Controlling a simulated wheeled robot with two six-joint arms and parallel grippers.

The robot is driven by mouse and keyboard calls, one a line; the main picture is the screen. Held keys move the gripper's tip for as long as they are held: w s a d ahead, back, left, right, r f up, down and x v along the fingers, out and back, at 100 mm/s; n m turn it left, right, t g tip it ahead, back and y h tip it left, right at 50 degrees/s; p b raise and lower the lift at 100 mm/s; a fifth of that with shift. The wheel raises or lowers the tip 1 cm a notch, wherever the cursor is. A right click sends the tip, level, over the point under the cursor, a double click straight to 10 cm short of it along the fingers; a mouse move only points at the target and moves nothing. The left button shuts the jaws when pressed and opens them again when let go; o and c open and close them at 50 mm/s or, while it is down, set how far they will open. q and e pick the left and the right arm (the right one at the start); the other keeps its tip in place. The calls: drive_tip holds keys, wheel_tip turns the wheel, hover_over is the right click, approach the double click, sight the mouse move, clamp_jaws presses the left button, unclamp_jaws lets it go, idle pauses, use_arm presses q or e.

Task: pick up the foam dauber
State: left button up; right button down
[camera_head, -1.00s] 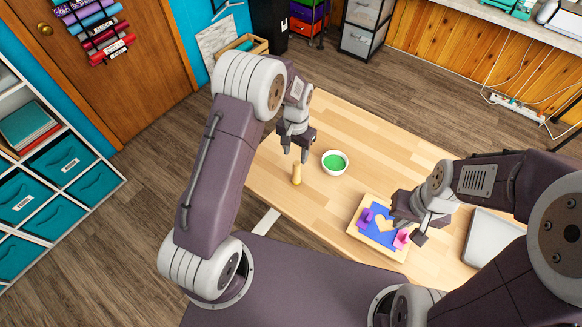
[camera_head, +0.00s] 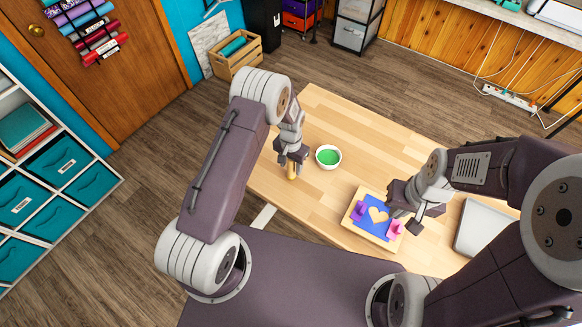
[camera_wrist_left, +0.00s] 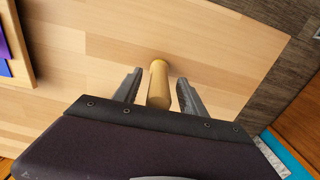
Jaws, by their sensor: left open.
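The foam dauber (camera_head: 291,172) stands upright on the wooden table, mostly hidden by my left gripper in the head view. In the left wrist view, the dauber (camera_wrist_left: 158,84) shows as a tan wooden cylinder between the two fingers. My left gripper (camera_head: 291,166) is open, with one finger on each side of the dauber; it also shows in the left wrist view (camera_wrist_left: 158,90). I see gaps between the fingers and the dauber. My right gripper (camera_head: 410,222) is beside the stencil board on the right; its jaws are not clear.
A white bowl of green paint (camera_head: 328,157) stands just right of the left gripper. A wooden board (camera_head: 369,235) with a blue heart stencil (camera_head: 370,212) and pink-purple clamps lies near the right gripper. A grey laptop-like slab (camera_head: 480,230) is further right. The table's far middle is clear.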

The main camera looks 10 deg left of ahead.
use_arm(q)
drive_tip(key=shift+s+d+r, duration=0.1)
clamp_jaws()
drive_tip(key=shift+r, duration=0.35)
drive_tip(key=r, duration=0.2)
drive_tip(key=d+r+b, duration=0.1)
drive_tip(key=shift+r, duration=0.4)
drive_tip(key=d+r+b, duration=0.1)
drive_tip(key=d+r, duration=0.5)
drive_tip(key=d, duration=0.4)
drive_tip(key=shift+w+d+r+b, duration=0.25)
drive_tip(key=shift+w+d+b, duration=0.05)
drive_tip(key=shift+w+b, duration=0.1)
